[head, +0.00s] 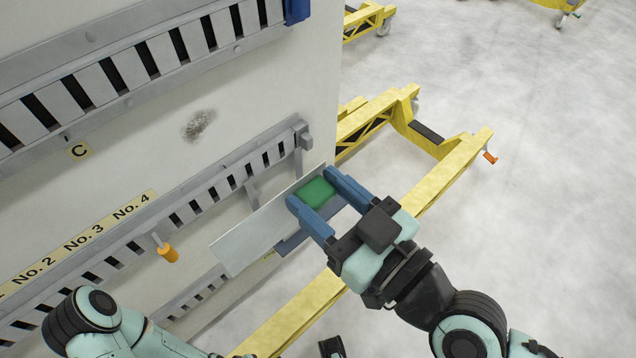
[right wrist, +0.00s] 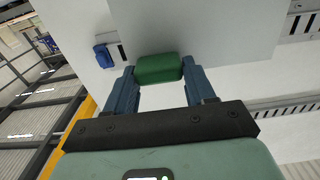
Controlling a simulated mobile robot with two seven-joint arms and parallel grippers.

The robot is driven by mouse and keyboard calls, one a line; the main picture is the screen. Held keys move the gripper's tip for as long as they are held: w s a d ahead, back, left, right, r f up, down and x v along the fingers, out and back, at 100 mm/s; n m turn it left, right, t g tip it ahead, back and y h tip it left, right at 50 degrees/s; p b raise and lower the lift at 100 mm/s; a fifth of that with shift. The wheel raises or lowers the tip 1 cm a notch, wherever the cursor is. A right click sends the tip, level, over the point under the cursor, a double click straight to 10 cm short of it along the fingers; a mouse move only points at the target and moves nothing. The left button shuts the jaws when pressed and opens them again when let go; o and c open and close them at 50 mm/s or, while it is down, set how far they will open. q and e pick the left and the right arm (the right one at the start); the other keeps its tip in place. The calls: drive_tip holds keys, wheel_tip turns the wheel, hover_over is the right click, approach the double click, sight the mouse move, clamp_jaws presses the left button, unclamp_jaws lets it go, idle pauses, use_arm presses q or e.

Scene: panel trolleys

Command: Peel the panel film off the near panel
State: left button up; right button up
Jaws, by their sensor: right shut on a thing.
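The near panel (head: 230,95) is a large pale board with slotted metal rails, filling the left of the head view. A flat pale grey sheet (head: 255,235), seemingly the panel film, stands at an angle in front of its lower right part. A green tab (head: 316,191) is at the sheet's right end. My right gripper (head: 318,190) has its blue fingers on both sides of the tab, shut on it. In the right wrist view the green tab (right wrist: 158,69) sits between the fingertips with the grey sheet (right wrist: 190,30) beyond. My left gripper is out of view.
An orange-handled tool (head: 167,252) hangs at the lower rail. Yellow trolley frames (head: 440,180) stand right of the panel, with a beam running below my right arm. The grey floor (head: 530,240) at right is clear.

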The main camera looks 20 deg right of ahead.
drive_tip(key=shift+v, duration=1.15)
drive_tip(key=shift+b+v, duration=0.55)
drive_tip(key=shift+v, duration=1.3)
